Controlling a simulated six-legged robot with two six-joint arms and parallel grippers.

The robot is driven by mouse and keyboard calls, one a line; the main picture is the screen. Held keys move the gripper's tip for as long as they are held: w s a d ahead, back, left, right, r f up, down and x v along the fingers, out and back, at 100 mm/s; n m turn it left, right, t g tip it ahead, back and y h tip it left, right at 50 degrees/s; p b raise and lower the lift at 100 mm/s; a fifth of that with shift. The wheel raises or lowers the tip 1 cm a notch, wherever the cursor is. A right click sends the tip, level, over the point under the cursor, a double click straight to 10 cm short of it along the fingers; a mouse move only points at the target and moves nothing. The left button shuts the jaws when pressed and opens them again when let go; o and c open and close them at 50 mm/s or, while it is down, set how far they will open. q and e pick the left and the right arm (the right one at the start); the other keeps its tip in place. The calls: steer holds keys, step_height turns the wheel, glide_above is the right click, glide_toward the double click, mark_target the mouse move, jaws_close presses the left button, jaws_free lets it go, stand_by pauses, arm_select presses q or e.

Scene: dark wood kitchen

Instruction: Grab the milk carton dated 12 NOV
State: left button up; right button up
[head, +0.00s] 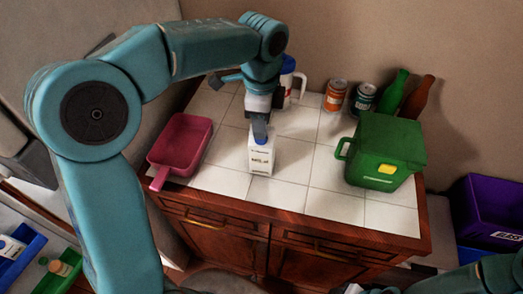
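A white milk carton (262,160) stands upright on the white tiled counter, near its front edge. Dark print on its front is too small to read as a date. My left gripper (260,131) points down at the carton's top and overlaps it in the head view. Its fingers are seen edge-on, so I cannot tell whether they are closed on the carton. A second white carton (10,247) with a blue cap lies in a blue crate at the lower left; no date is readable. My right arm enters at the lower right; its gripper is out of view.
A pink pan (181,146) lies left on the counter. A green bin (385,151) stands right. A white jug (287,83), cans (336,95) and bottles (394,94) stand at the back. A purple crate (489,214) is beyond the right edge. Front centre-right tiles are clear.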

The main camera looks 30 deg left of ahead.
arm_select(q)
steer(key=shift+w+f, duration=0.2)
steer(key=shift+w, duration=0.3)
jaws_close()
steer(key=shift+s+r, duration=0.1)
steer(key=shift+s, duration=0.2)
steer(key=shift+w, duration=0.1)
stand_by(0.4)
